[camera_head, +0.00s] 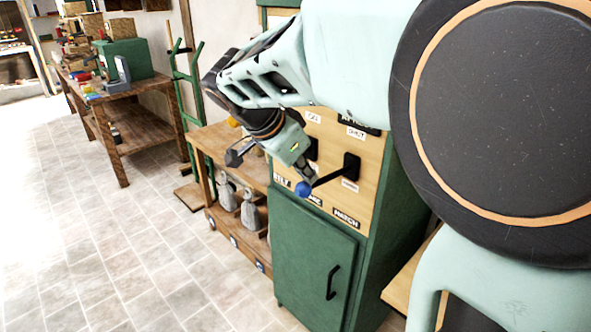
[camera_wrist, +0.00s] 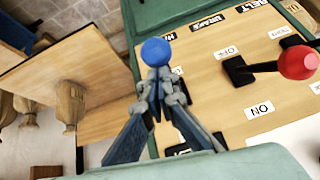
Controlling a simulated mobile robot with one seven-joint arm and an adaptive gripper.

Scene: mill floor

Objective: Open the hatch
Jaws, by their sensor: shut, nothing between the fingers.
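In the head view, a lever with a blue ball knob (camera_head: 303,189) sticks out from the wooden panel (camera_head: 325,150) of a green cabinet. Its black mount is above the label reading HATCH (camera_head: 345,218). My gripper (camera_head: 308,178) is shut and empty, its fingertips right by the blue knob. In the wrist view, the blue knob (camera_wrist: 156,52) shows just beyond my closed fingertips (camera_wrist: 159,78); whether they touch it I cannot tell. The fingers hide most of this lever's stem. The green cabinet door (camera_head: 310,250) with a black handle (camera_head: 332,283) is closed.
In the wrist view, a lever with a red knob (camera_wrist: 298,62) stands beside my fingers, between OFF and ON labels. A wooden bench (camera_head: 225,150) with grey sacks (camera_head: 250,212) adjoins the cabinet. A workbench (camera_head: 120,88) is farther back. The tiled floor at left is clear.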

